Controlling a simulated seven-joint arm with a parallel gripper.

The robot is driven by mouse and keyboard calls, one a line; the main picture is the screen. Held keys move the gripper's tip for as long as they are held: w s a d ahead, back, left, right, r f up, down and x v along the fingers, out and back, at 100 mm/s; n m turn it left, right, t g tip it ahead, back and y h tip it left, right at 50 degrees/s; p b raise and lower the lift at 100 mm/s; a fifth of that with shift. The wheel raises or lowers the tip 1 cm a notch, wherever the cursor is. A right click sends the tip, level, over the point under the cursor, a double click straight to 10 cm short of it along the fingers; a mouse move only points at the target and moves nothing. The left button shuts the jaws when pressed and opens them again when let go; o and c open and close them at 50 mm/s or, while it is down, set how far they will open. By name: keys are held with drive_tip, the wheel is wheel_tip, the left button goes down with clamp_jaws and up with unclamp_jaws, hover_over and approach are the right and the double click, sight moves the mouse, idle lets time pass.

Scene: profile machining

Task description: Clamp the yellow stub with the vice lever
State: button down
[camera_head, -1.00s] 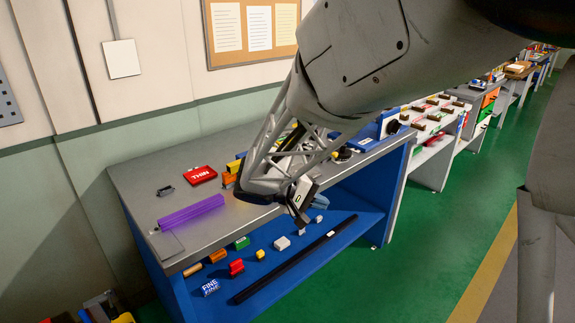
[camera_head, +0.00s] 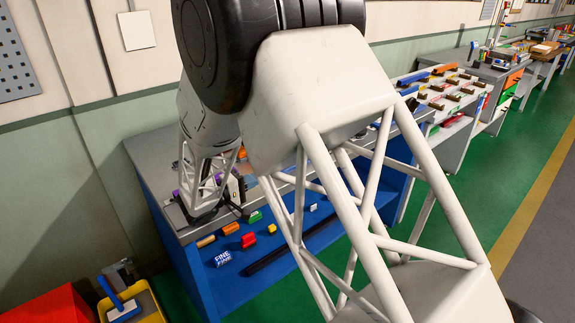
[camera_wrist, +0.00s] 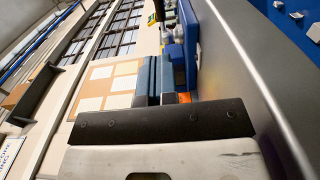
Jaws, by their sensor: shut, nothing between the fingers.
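My gripper (camera_wrist: 158,64) shows in the wrist view as two blue-grey fingers lying together, shut and empty, beyond a black plate. In the head view my gripper (camera_head: 238,211) is small and dark, near the front edge of the workbench (camera_head: 150,165), left of the middle. In the wrist view a blue block (camera_wrist: 188,38) stands on the bench beyond the fingers; I cannot tell whether it is the vice. I cannot make out the vice lever. I cannot identify the yellow stub on the bench top, much of which my arm hides.
On the blue lower shelf are a small yellow piece (camera_head: 271,229), a red piece (camera_head: 248,240), a "FINE" block (camera_head: 222,258) and a dark bar (camera_head: 266,258). A yellow bin (camera_head: 148,305) and red box (camera_head: 50,308) stand at lower left. Green floor lies open at right.

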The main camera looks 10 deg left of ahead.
drive_tip(key=shift+w, duration=0.1)
idle(0.4)
drive_tip(key=x, duration=1.3)
drive_tip(key=shift+w+d+f, duration=0.1)
drive_tip(key=shift+w+d, duration=0.15)
drive_tip(key=shift+d, duration=0.05)
